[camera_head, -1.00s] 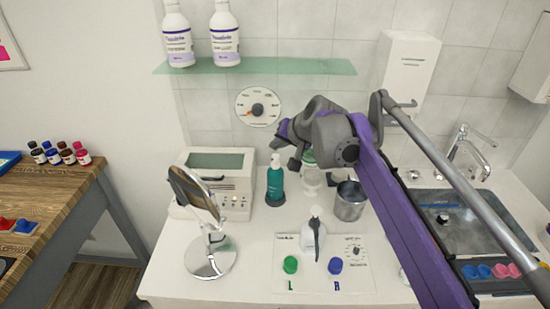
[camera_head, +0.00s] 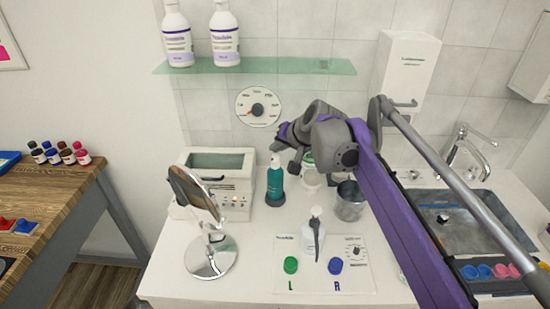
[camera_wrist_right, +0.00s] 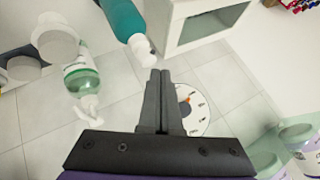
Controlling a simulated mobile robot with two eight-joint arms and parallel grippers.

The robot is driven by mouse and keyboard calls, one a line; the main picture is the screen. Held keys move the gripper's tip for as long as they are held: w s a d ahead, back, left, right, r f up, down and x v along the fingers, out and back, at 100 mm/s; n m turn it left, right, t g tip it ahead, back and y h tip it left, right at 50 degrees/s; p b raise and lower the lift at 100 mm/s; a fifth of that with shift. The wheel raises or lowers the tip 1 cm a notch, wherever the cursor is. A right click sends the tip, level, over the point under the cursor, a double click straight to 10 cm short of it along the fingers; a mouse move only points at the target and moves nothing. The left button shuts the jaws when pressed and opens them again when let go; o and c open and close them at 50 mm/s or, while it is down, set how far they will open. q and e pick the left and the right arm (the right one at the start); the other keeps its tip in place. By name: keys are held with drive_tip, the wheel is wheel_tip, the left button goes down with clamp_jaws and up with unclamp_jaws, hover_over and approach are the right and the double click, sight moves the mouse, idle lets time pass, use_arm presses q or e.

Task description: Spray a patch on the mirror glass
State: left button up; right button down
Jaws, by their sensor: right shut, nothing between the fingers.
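A round tabletop mirror (camera_head: 193,191) stands tilted on a shiny round base at the counter's left, seen steeply from the side. A teal bottle (camera_head: 275,181) with a white top stands right of it; it also shows in the right wrist view (camera_wrist_right: 122,17). A clear bottle with a green label (camera_wrist_right: 82,76) and a white head stands farther right, partly hidden by my arm in the head view. My right gripper (camera_head: 294,168) is shut and empty above the counter, near the teal bottle. My left gripper is out of view.
A white box with a window (camera_head: 241,190) stands behind the mirror. A metal cup (camera_head: 349,205) and a sink (camera_head: 465,228) are to the right. A mat with a green disc (camera_head: 290,265) and a blue disc (camera_head: 336,266) lies in front. A glass shelf (camera_head: 290,67) is above.

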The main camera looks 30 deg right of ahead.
sight(277, 157)
drive_tip(key=shift+f, duration=0.6)
idle(0.4)
drive_tip(key=shift+r+p, duration=0.75)
drive_tip(key=shift+r, duration=0.35)
wheel_tip(277, 157, up, 6)
drive_tip(key=p, duration=0.5)
drive_tip(key=shift+w, duration=0.1)
